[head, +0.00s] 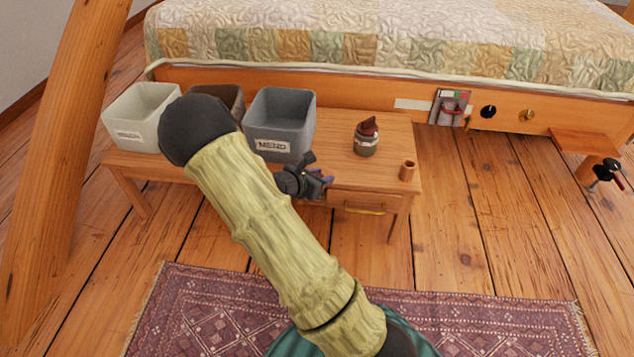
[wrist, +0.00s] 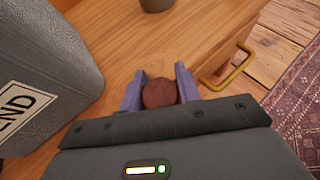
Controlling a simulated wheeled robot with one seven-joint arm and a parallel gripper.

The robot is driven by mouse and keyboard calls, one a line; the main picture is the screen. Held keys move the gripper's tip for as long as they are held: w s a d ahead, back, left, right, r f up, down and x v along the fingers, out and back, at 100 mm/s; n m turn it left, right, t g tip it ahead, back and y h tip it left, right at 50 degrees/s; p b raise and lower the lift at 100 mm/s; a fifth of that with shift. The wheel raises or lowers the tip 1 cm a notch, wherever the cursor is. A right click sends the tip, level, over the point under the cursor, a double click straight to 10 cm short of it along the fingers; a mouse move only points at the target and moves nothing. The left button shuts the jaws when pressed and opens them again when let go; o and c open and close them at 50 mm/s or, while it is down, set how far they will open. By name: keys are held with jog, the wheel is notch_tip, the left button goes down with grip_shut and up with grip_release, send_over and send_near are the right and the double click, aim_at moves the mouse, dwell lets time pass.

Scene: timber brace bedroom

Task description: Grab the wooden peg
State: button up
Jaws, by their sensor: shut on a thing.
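My gripper (head: 322,184) is at the front of the low wooden table, beside the grey bin; my arm hides part of the view. In the wrist view, its two purple fingers (wrist: 159,90) are closed on a round, reddish-brown thing (wrist: 159,94). Only its rounded top shows, so I cannot tell its full shape or whether it is the wooden peg. In the head view the held thing is not clearly visible. A small upright wooden cylinder (head: 407,171) stands on the table's right front corner, apart from my gripper; it may be a peg or a small cup.
The table (head: 340,130) carries a white bin (head: 140,112), a partly hidden brown bin (head: 231,97), a grey bin labelled MEND (head: 281,120) and a jar (head: 366,142) with a brown top. A drawer handle (wrist: 228,68) is close right of my gripper. A bed (head: 400,40) stands behind.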

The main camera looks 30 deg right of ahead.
jog(key=shift+r, duration=0.1)
notch_tip(320, 180, up, 10)
jog(key=p, duration=0.7)
